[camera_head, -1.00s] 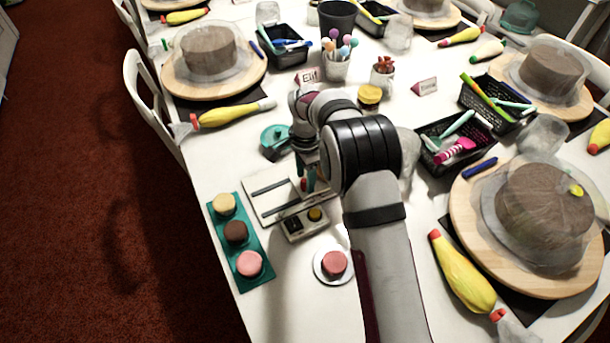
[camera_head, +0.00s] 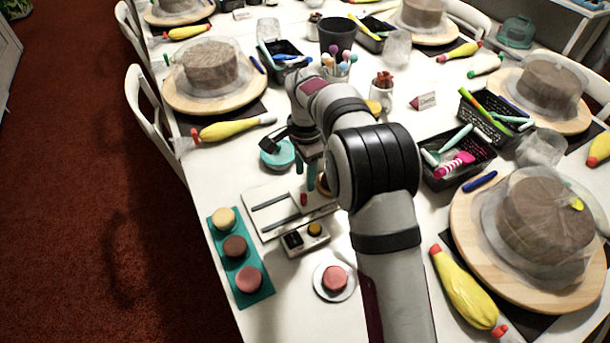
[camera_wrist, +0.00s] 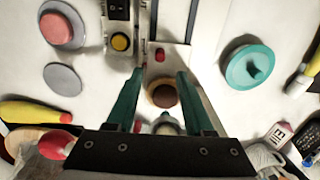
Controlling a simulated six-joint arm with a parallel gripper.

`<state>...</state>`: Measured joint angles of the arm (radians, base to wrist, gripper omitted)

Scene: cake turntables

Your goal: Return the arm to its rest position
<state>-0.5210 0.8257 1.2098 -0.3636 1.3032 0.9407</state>
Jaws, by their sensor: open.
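My gripper (camera_head: 306,172) hangs over the white slotted device (camera_head: 268,222) in the middle of the table. In the wrist view my gripper (camera_wrist: 159,78) is open, its two teal fingers apart with nothing held. A round brown-and-yellow piece (camera_wrist: 163,94) shows below, between the fingers and apart from them. In the head view that piece (camera_head: 322,184) is partly hidden by my arm. The device has a red knob (camera_head: 304,199) and a control box with a yellow button (camera_head: 314,229).
A teal tray (camera_head: 264,292) with cream, brown and pink rounds lies left. A pink round (camera_head: 334,279) sits on a white saucer in front. A teal lidded dish (camera_head: 278,154) is close behind the gripper. Cakes on boards, piping bags and baskets surround the area.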

